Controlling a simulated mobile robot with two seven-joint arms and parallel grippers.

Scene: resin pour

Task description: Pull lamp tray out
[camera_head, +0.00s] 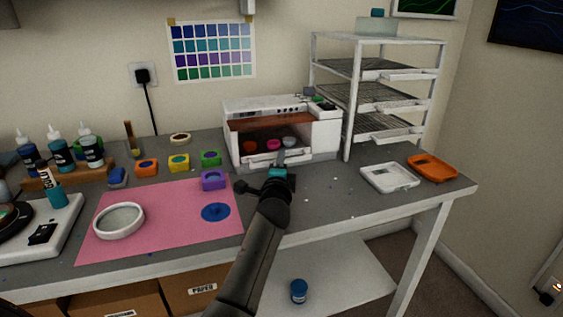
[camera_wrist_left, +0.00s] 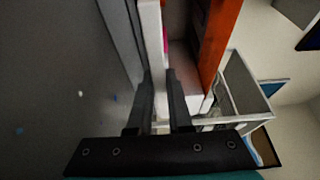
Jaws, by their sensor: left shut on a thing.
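The lamp (camera_head: 328,130) is a white box on the bench with an open front and an orange-brown panel (camera_head: 262,124) above the opening. Its white tray (camera_head: 262,158) shows at the bottom of the opening, with small red, pink and pale pieces (camera_head: 288,143) inside. My left gripper (camera_head: 281,158) is at the tray's front edge. In the left wrist view my left gripper (camera_wrist_left: 158,78) has its fingers on both sides of the tray's white front strip (camera_wrist_left: 153,40), shut on it. The orange panel (camera_wrist_left: 217,40) shows beside it. My right gripper is not in view.
A pink mat (camera_head: 150,235) with a round white-rimmed dish (camera_head: 118,221) and a purple mould (camera_head: 214,180) lies to the left. A white tray (camera_head: 390,178) and an orange tray (camera_head: 432,168) lie right. A wire rack (camera_head: 347,110) stands behind. Bench before the lamp is mostly clear.

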